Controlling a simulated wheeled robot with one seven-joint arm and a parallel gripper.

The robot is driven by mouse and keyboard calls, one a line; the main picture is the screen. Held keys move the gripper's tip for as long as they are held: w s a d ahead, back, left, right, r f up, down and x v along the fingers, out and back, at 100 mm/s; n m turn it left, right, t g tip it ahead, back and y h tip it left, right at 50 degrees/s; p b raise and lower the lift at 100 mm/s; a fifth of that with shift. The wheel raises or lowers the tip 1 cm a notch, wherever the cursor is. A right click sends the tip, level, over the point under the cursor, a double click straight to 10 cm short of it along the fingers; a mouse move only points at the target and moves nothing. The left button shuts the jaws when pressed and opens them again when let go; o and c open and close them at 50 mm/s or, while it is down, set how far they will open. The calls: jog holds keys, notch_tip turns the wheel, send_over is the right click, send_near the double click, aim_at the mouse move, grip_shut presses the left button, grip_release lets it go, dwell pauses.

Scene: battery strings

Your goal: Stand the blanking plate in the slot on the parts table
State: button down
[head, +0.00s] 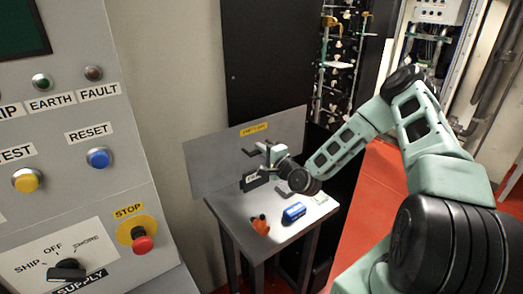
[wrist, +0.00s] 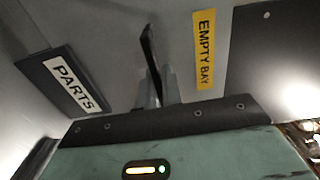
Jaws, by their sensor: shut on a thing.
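My gripper (head: 266,152) is above the back of the parts table (head: 249,238), in front of an upright grey board. In the wrist view its fingers (wrist: 155,88) are shut on a thin dark piece (wrist: 149,48), seen nearly edge-on, which I take for the blanking plate. It points up and away from the fingers. In the head view the piece is small and hard to separate from the dark finger parts. A dark block with a white PARTS label (head: 252,179) stands below the gripper; the label also shows in the wrist view (wrist: 75,82). I cannot make out the slot itself.
On the table lie an orange-red item (head: 260,225), a blue cylinder (head: 293,213) and a small pale green item (head: 320,198). The grey board (head: 215,160) carries a yellow EMPTY BAY label (head: 254,129). A control panel (head: 90,190) stands at the left.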

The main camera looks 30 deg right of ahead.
jog(key=shift+f+b, duration=1.9)
jog(key=shift+f, duration=0.55)
jog(key=shift+f+b, duration=0.35)
jog(key=c, duration=1.5)
grip_release()
jog(key=shift+f, duration=0.15)
jog(key=shift+s, duration=0.15)
